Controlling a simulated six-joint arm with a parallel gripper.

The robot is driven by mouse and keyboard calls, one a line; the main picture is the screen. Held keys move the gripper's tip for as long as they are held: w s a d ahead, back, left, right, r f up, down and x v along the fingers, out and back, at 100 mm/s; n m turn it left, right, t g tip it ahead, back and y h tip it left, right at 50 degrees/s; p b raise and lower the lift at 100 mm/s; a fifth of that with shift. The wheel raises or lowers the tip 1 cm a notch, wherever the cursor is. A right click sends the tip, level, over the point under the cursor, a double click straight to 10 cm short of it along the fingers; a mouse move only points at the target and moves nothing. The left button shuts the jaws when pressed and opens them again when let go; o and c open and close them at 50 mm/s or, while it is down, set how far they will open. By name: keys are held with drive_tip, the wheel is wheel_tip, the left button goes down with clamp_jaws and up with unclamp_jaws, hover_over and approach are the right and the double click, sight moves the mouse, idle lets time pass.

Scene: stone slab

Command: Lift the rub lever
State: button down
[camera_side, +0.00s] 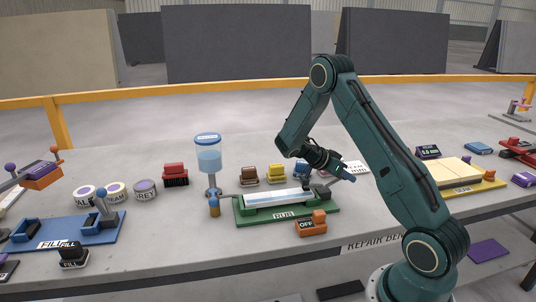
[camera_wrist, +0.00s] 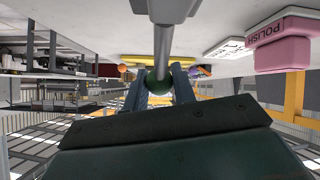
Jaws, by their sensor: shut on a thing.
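The rub station is a green base (camera_side: 245,219) with a pale blue-white slab strip (camera_side: 280,197) on it, in the middle of the bench in the side view. The rub lever's grey shaft (camera_wrist: 163,48) and round green knob (camera_wrist: 158,84) show close up in the wrist view. My gripper (camera_wrist: 158,92) has a finger on each side of the knob and is shut on it. In the side view my gripper reaches down at the right end of the green base, where it partly hides the lever.
An orange OFF switch (camera_side: 311,225) sits at the front right of the green base. A blue-topped dispenser (camera_side: 208,160) stands behind its left end. Red, brown and yellow blocks line the back. A blue FILL station (camera_side: 60,232) is left; a yellow station (camera_side: 490,184) is right.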

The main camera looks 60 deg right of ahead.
drive_tip(key=c, duration=1.2)
unclamp_jaws()
drive_tip(key=shift+o, duration=0.2)
drive_tip(key=shift+w+a+r, duration=0.1)
drive_tip(key=v, duration=1.3)
drive_tip(key=shift+a+r, duration=0.15)
drive_tip(key=shift+a, duration=0.05)
drive_tip(key=shift+w, duration=0.15)
